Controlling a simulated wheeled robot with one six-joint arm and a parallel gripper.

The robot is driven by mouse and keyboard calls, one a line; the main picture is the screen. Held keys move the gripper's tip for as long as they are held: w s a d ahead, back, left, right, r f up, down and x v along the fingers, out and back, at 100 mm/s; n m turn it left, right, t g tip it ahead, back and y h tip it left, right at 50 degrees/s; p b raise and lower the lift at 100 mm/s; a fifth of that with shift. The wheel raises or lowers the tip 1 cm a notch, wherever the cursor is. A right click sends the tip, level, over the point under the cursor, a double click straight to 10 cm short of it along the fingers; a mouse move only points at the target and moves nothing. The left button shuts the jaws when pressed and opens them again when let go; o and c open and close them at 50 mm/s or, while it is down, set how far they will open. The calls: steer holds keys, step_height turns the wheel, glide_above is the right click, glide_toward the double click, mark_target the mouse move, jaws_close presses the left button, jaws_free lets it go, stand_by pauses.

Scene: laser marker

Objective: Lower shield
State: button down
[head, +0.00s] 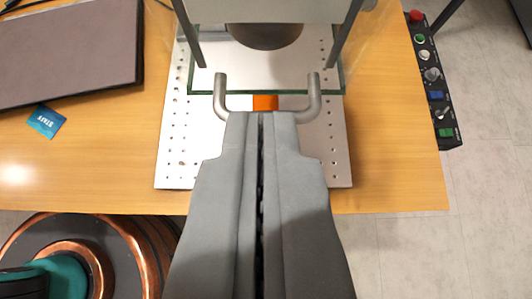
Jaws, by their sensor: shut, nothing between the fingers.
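The laser marker's shield (341,80) is a clear panel with a green-tinted edge, at the top middle over the metal base plate. A grey U-shaped handle (219,98) sticks out from its near edge. My gripper (261,117) is shut and empty. Its fingertips overlap the middle of the handle in the picture and hide the bar there. I cannot tell whether they touch it. A small orange block (265,103) shows just past the fingertips, between the handle's two arms.
The perforated metal plate (172,160) lies on a wooden table (400,170). A black control box (436,85) with buttons runs along the table's right edge. The marker head (265,35) hangs above the plate.

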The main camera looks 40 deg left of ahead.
steer(key=w+a+f, duration=0.2)
steer(key=w+f, duration=0.1)
steer(key=f, duration=0.3)
steer(key=shift+a, duration=0.15)
steer(key=shift+f, duration=0.1)
step_height(320, 180, down, 18)
steer(key=shift+f, duration=0.15)
stand_by(0.5)
stand_by(0.3)
